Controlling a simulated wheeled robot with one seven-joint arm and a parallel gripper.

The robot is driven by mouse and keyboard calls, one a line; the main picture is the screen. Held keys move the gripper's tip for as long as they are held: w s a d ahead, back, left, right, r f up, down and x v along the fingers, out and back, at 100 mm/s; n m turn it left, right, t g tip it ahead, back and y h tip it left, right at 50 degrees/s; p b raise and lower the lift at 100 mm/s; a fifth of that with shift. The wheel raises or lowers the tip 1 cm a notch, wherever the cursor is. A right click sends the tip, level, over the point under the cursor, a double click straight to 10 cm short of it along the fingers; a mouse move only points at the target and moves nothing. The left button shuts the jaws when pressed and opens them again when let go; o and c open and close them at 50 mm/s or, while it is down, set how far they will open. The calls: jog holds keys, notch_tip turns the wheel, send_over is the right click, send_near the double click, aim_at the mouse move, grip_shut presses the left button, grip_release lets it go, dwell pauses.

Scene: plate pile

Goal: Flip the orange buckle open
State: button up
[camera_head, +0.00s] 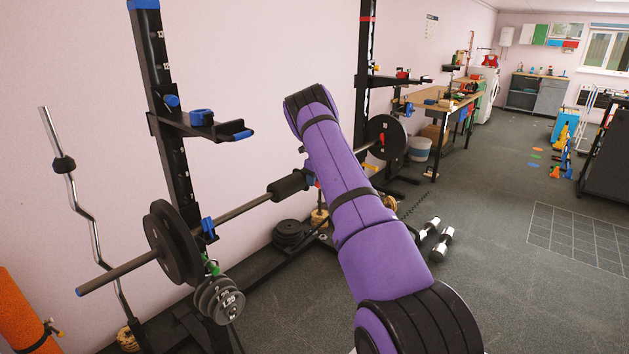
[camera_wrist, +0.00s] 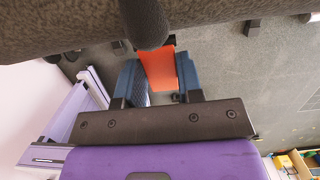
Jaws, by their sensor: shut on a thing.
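The orange buckle (camera_wrist: 163,72) shows in the wrist view as a flat orange piece between the two blue fingers of my gripper (camera_wrist: 158,68). My gripper is shut on it. The dark rounded end of a short post (camera_wrist: 146,22) hangs in front of the buckle's upper left part and hides it. In the head view my purple arm covers the gripper, and I cannot make out the buckle there.
A thick dark bar (camera_wrist: 230,12) crosses the top of the wrist view, close to the fingers. In the head view a barbell with black plates (camera_head: 172,243) rests by a black rack (camera_head: 172,110). Dumbbells (camera_head: 441,244) lie right of my arm. Open floor (camera_head: 500,290) is at right.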

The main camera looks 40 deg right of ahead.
jog(key=o, duration=0.9)
jog(key=shift+o, duration=0.2)
notch_tip(320, 180, up, 11)
jog(key=s, duration=0.1)
jog(key=shift+s+f, duration=0.2)
jog(key=shift+s, duration=0.15)
